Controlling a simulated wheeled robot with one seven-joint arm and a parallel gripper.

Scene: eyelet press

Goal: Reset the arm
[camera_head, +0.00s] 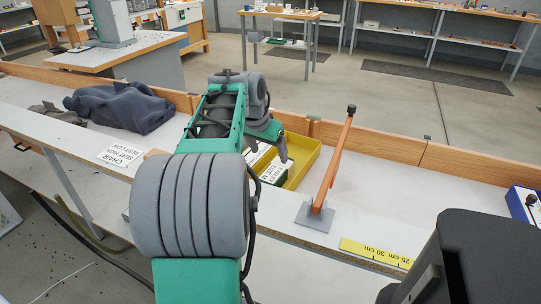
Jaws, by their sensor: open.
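My green and grey arm reaches forward from the bottom of the view over the workbench (351,192). It bends at the far end, and my gripper (285,153) points down above the yellow tray. The gripper is small and partly hidden by the wrist, but it is open, with no object visible in it. An orange lever (332,165) with a black knob stands tilted on a grey base plate (314,217), to the right of the gripper and apart from it.
The yellow tray (313,160) holds white labelled cards (276,172). A dark cloth (122,107) lies at the left, near a printed card (120,155). A yellow ruler strip (376,253) lies along the front edge. A blue box (523,204) stands far right. A low wooden rail (385,149) closes the back.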

